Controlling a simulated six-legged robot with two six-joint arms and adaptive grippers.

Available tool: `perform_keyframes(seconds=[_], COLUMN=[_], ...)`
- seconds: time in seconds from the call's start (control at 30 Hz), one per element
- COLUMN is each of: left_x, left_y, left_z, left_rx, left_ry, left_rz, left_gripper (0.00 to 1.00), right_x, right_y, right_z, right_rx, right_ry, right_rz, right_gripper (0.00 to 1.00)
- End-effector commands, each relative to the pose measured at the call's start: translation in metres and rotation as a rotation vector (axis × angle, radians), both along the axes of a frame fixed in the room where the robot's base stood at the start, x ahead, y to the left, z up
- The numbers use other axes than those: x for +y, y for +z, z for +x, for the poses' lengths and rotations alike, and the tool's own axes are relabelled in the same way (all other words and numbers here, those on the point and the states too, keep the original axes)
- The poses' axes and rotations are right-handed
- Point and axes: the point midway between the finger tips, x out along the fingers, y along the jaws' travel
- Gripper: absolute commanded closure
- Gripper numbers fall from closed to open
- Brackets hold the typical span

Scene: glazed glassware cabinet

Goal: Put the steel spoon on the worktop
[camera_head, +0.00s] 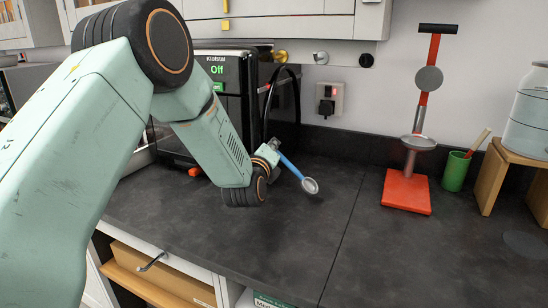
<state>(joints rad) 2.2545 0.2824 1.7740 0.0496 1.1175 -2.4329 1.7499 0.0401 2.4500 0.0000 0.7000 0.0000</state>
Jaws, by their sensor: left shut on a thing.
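The steel spoon (310,186) has a round grey bowl and a blue handle. My left gripper (275,148) is shut on the upper end of the handle, partly hidden behind my own wrist. The spoon slants down to the right, bowl lowest, over the dark worktop (270,240). I cannot tell whether the bowl touches the surface. My right gripper is not in view.
A black machine (222,70) with a green "Off" display stands behind my left arm. A red stand (406,192), a green cup (455,172) and a wooden stool (492,178) are at the right. The worktop's middle is clear.

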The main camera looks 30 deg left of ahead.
Motion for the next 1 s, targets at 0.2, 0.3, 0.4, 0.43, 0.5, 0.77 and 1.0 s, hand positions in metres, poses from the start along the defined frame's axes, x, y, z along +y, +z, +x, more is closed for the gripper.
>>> perform_keyframes(seconds=[0.2, 0.3, 0.4, 0.43, 0.5, 0.77, 1.0], left_x=[0.005, 0.006, 0.007, 0.007, 0.007, 0.007, 0.007], left_y=[-0.001, 0.000, -0.012, -0.017, -0.029, -0.035, -0.038], left_z=[0.018, 0.023, 0.026, 0.026, 0.026, 0.026, 0.025], left_rx=[0.001, -0.001, 0.004, 0.004, 0.004, -0.001, 0.000], left_ry=[0.001, 0.001, 0.000, -0.001, -0.001, -0.001, -0.001], left_rz=[0.000, 0.000, 0.000, 0.000, -0.001, -0.001, -0.001], left_gripper=[1.00, 1.00, 1.00, 1.00, 1.00, 1.00, 0.87], right_x=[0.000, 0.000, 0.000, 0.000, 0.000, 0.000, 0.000], right_y=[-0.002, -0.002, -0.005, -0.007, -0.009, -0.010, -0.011], right_z=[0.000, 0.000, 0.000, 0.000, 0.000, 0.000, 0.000], right_rx=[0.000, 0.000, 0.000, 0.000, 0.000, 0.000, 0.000], right_ry=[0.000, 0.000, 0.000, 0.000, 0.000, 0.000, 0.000], right_rz=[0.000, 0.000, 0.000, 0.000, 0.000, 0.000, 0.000], right_gripper=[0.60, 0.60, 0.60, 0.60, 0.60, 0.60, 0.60])
